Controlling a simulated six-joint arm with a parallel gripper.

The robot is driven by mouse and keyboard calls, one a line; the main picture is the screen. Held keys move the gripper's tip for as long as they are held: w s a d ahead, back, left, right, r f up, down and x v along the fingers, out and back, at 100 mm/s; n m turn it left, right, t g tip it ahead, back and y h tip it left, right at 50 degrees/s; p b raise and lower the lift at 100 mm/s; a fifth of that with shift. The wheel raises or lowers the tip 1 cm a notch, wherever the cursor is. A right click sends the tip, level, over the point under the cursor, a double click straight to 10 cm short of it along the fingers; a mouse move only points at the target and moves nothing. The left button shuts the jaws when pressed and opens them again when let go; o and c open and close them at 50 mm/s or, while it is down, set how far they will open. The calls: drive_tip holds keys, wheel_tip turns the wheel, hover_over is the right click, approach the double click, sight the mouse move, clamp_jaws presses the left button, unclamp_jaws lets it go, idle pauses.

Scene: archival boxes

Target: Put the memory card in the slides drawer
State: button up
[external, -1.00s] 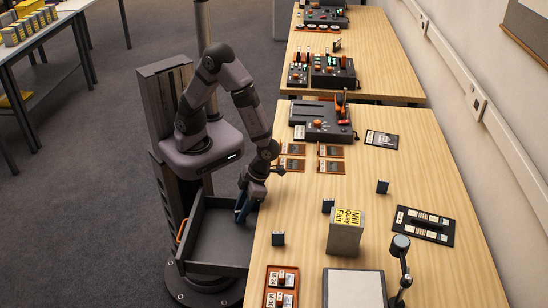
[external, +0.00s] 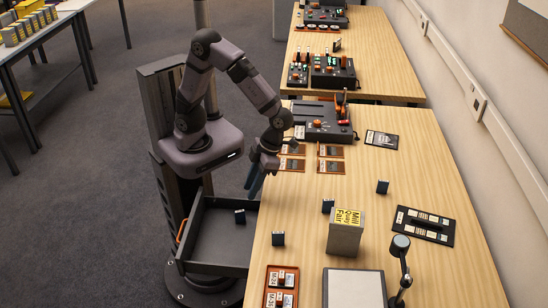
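My gripper (external: 255,183) hangs above the inner edge of the grey open tray (external: 212,264), near the table's left edge. Its fingers look apart, and I see nothing between them. A small dark blue block-like piece (external: 240,216) with a light top stands inside the tray, below and left of the gripper and apart from it. Similar dark pieces stand on the table, at the front left (external: 278,239), in the middle (external: 328,206) and farther right (external: 382,187). Their labels are too small to read, so I cannot tell which is the memory card, nor any drawer marked slides.
A grey box labelled Mill Quay Fair (external: 345,237) stands on the table (external: 400,165). A black holder with pale squares (external: 424,226) lies at right. An orange tray (external: 281,288) and a lamp (external: 401,262) are in front. A dark console (external: 322,122) stands behind.

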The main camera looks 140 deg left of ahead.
drive_tip(key=s+d+f+n+t+y, duration=0.1)
drive_tip(key=s+d+n+y, duration=0.1)
drive_tip(key=n, duration=0.9)
drive_tip(key=s+d+f+n+y, duration=0.1)
drive_tip(key=s+n, duration=0.3)
drive_tip(key=n, duration=0.7)
drive_tip(key=shift+d+t+y, duration=0.4)
drive_tip(key=shift+d+y, duration=0.1)
drive_tip(key=shift+f, duration=0.1)
